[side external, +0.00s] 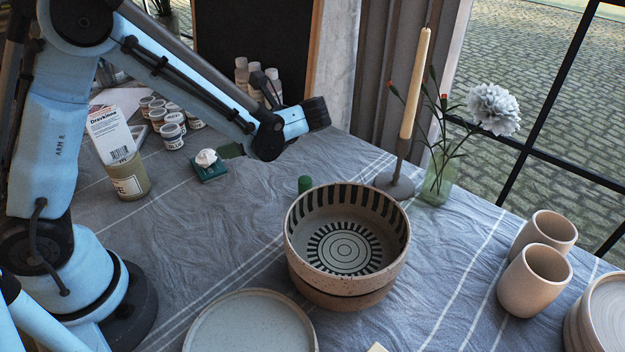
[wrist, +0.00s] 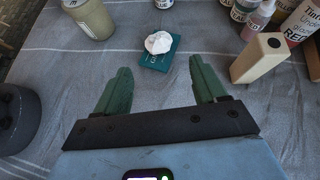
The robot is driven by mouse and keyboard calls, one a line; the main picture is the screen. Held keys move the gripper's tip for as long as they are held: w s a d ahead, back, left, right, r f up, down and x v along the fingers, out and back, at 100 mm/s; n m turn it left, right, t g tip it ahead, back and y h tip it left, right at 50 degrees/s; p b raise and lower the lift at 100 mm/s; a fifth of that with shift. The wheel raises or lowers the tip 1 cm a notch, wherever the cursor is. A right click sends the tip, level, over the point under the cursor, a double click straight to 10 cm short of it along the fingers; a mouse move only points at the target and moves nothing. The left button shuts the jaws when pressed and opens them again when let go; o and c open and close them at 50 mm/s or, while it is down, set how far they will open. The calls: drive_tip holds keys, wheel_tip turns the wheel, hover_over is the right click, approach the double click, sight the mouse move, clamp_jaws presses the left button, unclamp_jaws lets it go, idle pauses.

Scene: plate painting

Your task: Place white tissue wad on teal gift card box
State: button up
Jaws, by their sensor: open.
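The white tissue wad (side external: 206,157) rests on top of the small teal gift card box (side external: 212,173), which lies on the grey cloth left of centre in the side view. In the wrist view the wad (wrist: 158,42) sits on the upper left part of the box (wrist: 152,62). My gripper (wrist: 160,66) has its green fingers spread wide, with nothing between them. It is apart from the wad and box, which lie beyond the fingertips. In the side view one green finger (side external: 231,151) shows to the right of the box; the rest is hidden behind my arm.
A lidded jar (side external: 130,181) and several small paint pots (side external: 172,135) stand left of the box. Bottles (side external: 242,74) stand behind. A striped bowl (side external: 345,240), a plate (side external: 250,325), a candlestick (side external: 396,182) and cups (side external: 534,280) stand to the right. Cloth in front of the box is clear.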

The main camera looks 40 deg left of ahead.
drive_tip(key=s+d+r+n+t+h, duration=0.5)
drive_tip(key=d+n+t+h, duration=0.3)
drive_tip(key=n+h, duration=0.3)
drive_tip(key=s+n+t, duration=0.1)
drive_tip(key=n, duration=0.3)
drive_tip(key=shift+t, duration=0.3)
drive_tip(key=shift+o, duration=0.3)
drive_tip(key=shift+s, duration=0.1)
